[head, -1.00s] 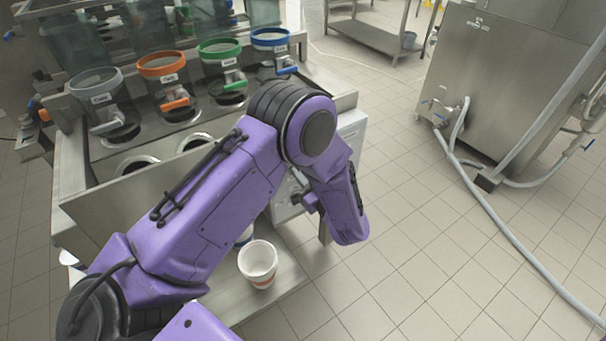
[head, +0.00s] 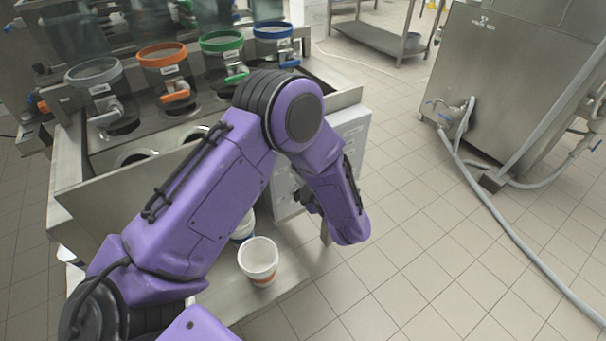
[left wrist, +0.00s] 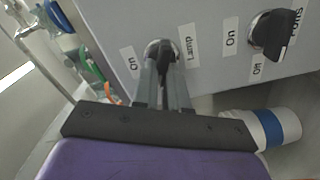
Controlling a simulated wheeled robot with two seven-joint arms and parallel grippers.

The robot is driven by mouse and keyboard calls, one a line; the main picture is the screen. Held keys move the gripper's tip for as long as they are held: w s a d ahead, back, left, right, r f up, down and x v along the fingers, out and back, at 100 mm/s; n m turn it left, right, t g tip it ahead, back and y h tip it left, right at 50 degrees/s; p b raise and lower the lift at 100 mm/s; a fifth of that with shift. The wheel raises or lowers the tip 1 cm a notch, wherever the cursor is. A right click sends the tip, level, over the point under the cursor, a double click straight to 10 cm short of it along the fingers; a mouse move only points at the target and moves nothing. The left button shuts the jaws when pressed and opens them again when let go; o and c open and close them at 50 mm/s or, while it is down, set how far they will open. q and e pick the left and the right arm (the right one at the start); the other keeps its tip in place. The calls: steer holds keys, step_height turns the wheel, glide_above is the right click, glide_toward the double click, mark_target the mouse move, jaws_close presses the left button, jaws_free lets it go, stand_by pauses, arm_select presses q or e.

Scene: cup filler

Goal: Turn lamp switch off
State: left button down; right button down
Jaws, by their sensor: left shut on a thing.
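The lamp switch (left wrist: 162,50) is a black knob on a grey panel in the left wrist view, with an "On" label to its left and a "Lamp" label to its right. My left gripper (left wrist: 165,82) is shut on this knob; its fingers hide the knob's lower part. In the head view my left gripper (head: 308,198) is mostly hidden by my purple forearm, beside the white control box (head: 350,128). The switch itself cannot be made out there. My right gripper is not in view.
A second black knob (left wrist: 272,32) sits to the right on the panel. A white cup (head: 259,262) with an orange band stands on the metal shelf below my arm, and a blue-banded cup (left wrist: 278,127) is close by.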

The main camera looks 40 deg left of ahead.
arm_select(q)
steer(key=n+b, duration=0.1)
steer(key=n, duration=0.1)
steer(key=n+b, duration=0.1)
steer(key=n, duration=0.2)
steer(key=shift+s+f, duration=0.2)
steer(key=shift+f, duration=0.2)
stand_by(0.4)
steer(key=c, duration=1.2)
jaws_free()
steer(key=shift+r, duration=0.1)
steer(key=shift+o, duration=0.2)
steer(key=b+v, duration=0.1)
steer(key=v, duration=0.9)
steer(key=shift+d+b, duration=0.3)
steer(key=shift+s, duration=0.1)
